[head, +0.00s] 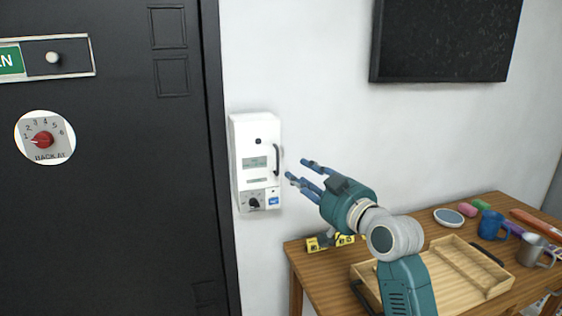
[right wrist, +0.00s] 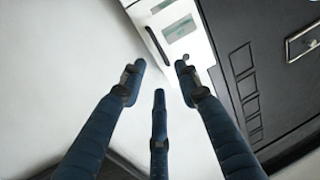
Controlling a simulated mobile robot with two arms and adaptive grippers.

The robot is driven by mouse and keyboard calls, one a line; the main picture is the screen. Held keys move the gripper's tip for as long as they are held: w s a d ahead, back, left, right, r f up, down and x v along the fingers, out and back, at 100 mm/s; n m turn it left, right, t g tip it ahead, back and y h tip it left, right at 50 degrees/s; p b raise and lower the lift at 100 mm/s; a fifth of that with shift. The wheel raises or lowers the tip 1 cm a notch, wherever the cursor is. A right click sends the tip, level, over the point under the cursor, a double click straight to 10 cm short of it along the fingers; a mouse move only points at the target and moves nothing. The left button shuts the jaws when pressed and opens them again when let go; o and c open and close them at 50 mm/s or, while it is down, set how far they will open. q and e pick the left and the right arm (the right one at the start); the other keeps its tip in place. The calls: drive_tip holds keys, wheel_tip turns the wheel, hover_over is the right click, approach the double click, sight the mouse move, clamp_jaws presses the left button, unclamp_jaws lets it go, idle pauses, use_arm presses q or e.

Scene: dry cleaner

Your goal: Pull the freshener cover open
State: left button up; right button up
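The white freshener (head: 240,165) hangs on the wall beside the black door. Its front cover (head: 247,148) looks closed and has a black vertical handle (head: 276,160) on its right side. A black knob (head: 254,202) sits on the lower panel. My right gripper (head: 300,172) is just right of the handle, its blue fingers spread, open and empty. In the right wrist view the open fingers (right wrist: 160,75) point toward the freshener (right wrist: 176,25), and the dark handle (right wrist: 157,45) shows beyond them, apart from the fingers. My left gripper is in neither view.
A wooden table (head: 312,262) stands below right, with a wooden tray (head: 470,290), a yellow-black tool (head: 322,242), a blue mug (head: 490,224), a metal mug (head: 532,250) and a round dish (head: 449,217). A dark board (head: 445,40) hangs above. The black door (head: 110,220) is left.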

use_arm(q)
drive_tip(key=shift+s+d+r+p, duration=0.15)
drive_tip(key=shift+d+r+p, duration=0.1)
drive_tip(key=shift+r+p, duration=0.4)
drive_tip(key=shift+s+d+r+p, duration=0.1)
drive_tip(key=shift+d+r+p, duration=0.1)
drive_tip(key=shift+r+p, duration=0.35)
use_arm(e)
drive_tip(key=x, duration=0.9)
drive_tip(key=shift+w, duration=0.2)
drive_tip(key=shift+a+f, duration=0.1)
drive_tip(key=shift+f, duration=0.05)
clamp_jaws()
